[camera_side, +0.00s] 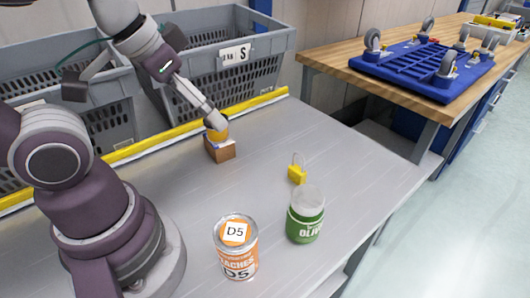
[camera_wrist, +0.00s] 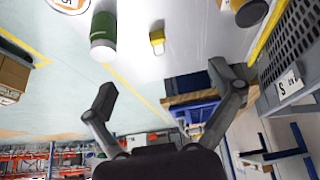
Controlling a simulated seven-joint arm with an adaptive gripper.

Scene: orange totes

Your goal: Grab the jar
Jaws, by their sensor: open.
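The jar (camera_side: 305,222) is green with a pale lid and an olive label. It stands upright near the front of the grey table in the side view. In the wrist view the jar (camera_wrist: 103,32) shows at the upper left. My gripper (camera_wrist: 163,84) is open, with its two dark fingers spread wide and nothing between them. It is raised well above the table and apart from the jar. In the side view it is at the upper left, in front of the grey crates.
An orange-labelled can (camera_side: 237,248) stands just left of the jar. A yellow padlock (camera_side: 297,175) lies behind it. A small brown box (camera_side: 220,151) with an orange item on top sits farther back. Grey crates (camera_side: 240,75) line the back edge. The table's right side is clear.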

